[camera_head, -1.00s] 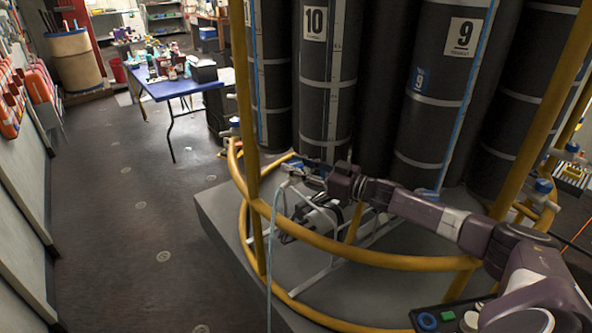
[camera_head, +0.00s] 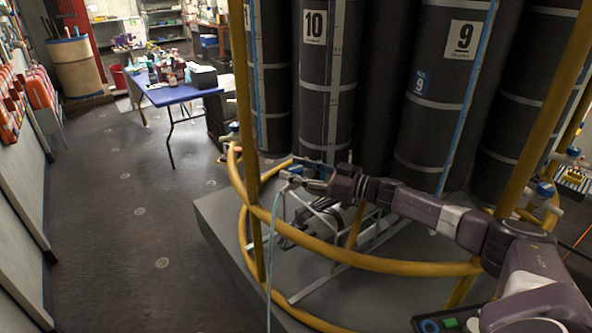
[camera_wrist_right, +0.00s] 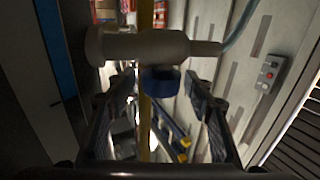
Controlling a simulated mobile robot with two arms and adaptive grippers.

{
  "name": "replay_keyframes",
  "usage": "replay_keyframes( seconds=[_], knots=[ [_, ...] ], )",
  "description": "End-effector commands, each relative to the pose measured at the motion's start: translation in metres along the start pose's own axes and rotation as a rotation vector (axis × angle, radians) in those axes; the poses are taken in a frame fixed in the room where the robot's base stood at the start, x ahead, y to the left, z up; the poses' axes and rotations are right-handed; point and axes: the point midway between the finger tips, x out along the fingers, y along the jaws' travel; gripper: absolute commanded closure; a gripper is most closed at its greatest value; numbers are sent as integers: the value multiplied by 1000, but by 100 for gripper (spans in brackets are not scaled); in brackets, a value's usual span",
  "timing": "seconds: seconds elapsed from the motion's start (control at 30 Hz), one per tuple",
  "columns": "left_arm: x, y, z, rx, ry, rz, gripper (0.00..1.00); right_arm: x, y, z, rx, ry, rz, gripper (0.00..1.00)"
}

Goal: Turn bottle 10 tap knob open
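Bottle 10 (camera_head: 326,95) is a tall dark cylinder with a white "10" label, upright in the rack. Its tap (camera_head: 290,177) is a small pale fitting low in front of it, with a thin hose hanging down. In the right wrist view the tap body (camera_wrist_right: 140,46) lies crosswise, and its blue knob (camera_wrist_right: 161,79) sits in the gap between my fingers. My right gripper (camera_head: 308,175) is at the tap; in the wrist view it (camera_wrist_right: 160,88) is open, one finger on each side of the knob. I cannot tell whether the fingers touch it. My left gripper is out of view.
A yellow tubular rail (camera_head: 350,256) curves around the rack, with a yellow upright (camera_head: 243,90) left of the tap. Bottle 9 (camera_head: 437,110) stands to the right. A blue table (camera_head: 182,95) with items is at the back left. The floor (camera_head: 125,220) at left is clear.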

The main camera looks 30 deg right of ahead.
Motion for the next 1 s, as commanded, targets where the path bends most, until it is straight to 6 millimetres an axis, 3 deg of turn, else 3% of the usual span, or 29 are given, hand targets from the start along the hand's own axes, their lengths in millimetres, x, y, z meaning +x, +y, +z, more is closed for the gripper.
replay_keyframes(
  seconds=[0.33, 0.7, 1.0],
  knots=[
    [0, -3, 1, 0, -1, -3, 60, 0, 0, -7, -3, 1, -1, 51],
    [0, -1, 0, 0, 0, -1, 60, 0, 0, -75, -4, 3, 0, 51],
    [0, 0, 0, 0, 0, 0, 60, 0, 0, -100, 0, 0, -1, 51]
  ],
)
